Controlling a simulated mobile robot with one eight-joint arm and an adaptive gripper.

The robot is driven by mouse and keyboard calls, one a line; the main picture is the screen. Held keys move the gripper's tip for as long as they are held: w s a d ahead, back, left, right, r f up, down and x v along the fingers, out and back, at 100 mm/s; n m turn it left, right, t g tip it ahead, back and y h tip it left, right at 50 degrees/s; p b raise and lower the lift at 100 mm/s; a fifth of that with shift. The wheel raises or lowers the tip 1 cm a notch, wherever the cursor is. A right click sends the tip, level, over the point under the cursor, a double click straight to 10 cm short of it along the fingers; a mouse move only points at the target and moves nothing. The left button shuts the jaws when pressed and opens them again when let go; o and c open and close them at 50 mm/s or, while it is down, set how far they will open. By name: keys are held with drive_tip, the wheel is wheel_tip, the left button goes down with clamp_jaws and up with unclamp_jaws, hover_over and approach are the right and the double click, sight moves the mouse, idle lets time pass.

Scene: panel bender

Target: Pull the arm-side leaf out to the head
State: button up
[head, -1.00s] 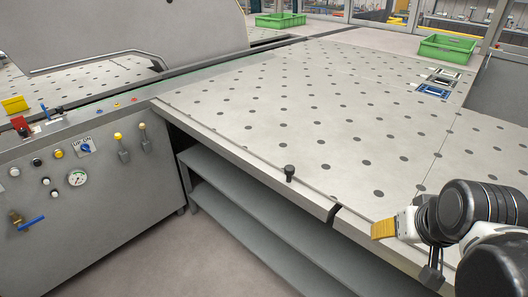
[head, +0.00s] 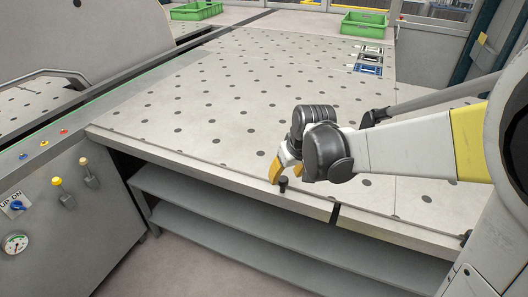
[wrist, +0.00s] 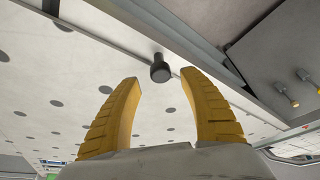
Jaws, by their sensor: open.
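A short black knob (head: 283,184) stands on the strip along the near edge of the pale, dotted table (head: 230,110). Which part of this table is the arm-side leaf I cannot tell for sure. My gripper (head: 277,171), with yellow ribbed fingers, is at the knob, low over the table edge. In the wrist view my gripper (wrist: 160,76) is open and empty. The knob (wrist: 160,68) lies just past the fingertips, in line with the gap between them; I see no contact. My wrist covers part of the table behind the knob.
A dark slot (head: 335,213) cuts the table edge right of the knob. Grey shelves (head: 230,220) lie beneath. A control cabinet (head: 70,220) stands at left. Green bins (head: 364,23) and blue-and-white parts (head: 368,69) are at the back. The table's left half is clear.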

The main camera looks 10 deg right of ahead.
sight(283, 179)
drive_tip(key=shift+b+x, duration=0.5)
drive_tip(key=shift+x, duration=1.35)
clamp_jaws()
